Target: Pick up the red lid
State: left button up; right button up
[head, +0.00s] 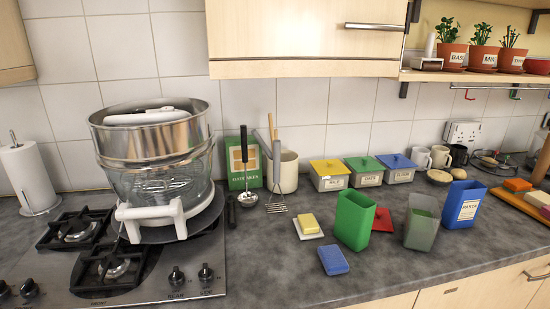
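A small flat red piece (382,219), which looks like the red lid, lies on the grey counter just right of the tall green container (354,220). The container stands in front of part of it. Neither of my grippers is in view.
A blue block (333,260) lies in front. A grey-green container (421,222) and a blue one (463,207) stand to the right. Lidded boxes (329,175) line the wall. A hob (110,265) with a large steamer (155,150) fills the left. The front counter is clear.

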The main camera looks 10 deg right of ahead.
aim_at(382, 222)
jog(key=z, duration=1.4)
